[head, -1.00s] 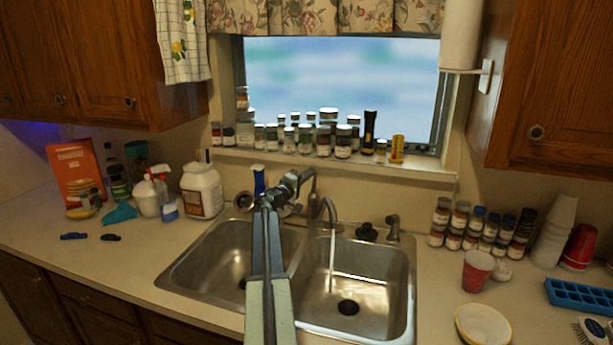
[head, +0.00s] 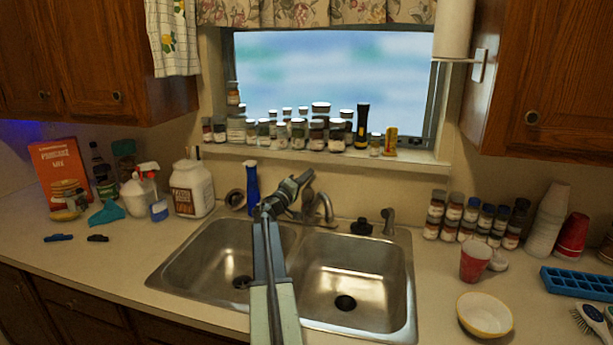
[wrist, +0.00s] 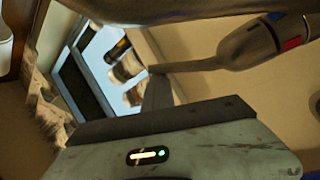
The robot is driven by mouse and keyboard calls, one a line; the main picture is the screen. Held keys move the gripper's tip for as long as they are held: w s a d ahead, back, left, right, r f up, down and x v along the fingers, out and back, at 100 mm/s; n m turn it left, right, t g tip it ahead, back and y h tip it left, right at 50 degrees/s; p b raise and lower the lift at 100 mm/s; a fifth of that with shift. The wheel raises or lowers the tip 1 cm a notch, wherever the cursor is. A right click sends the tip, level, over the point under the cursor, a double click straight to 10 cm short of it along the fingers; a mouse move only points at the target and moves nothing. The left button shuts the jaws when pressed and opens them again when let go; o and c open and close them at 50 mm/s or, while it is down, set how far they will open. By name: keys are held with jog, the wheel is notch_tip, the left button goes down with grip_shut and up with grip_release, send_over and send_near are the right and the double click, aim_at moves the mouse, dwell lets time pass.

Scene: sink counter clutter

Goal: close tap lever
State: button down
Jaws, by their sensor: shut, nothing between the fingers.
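The metal tap (head: 325,207) stands behind the double sink, its curved spout over the right basin with no water stream showing. My gripper (head: 303,180) is shut and empty, just left of and above the spout. In the head view my gripper covers part of the tap's top, so the lever is hard to make out. In the wrist view the tap body shows red and blue marks, and its slim lever (wrist: 195,66) reaches left to the tip of my gripper (wrist: 158,92). I cannot tell whether they touch.
The sink (head: 385,262) has two empty basins. A blue bottle (head: 252,188) stands left of my gripper. Jars crowd the windowsill (head: 330,155) above the tap. A sprayer (head: 388,221) stands right of the tap. A red cup (head: 475,261) and a bowl (head: 485,314) are on the right counter.

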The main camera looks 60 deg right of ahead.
jog(key=shift+s+a+f, duration=0.15)
jog(key=shift+a+f, duration=0.05)
jog(key=w+b+v, duration=0.1)
jog(key=b+v, duration=0.2)
jog(key=v, duration=0.7)
jog(key=shift+d+f, duration=0.2)
jog(key=shift+f, duration=0.05)
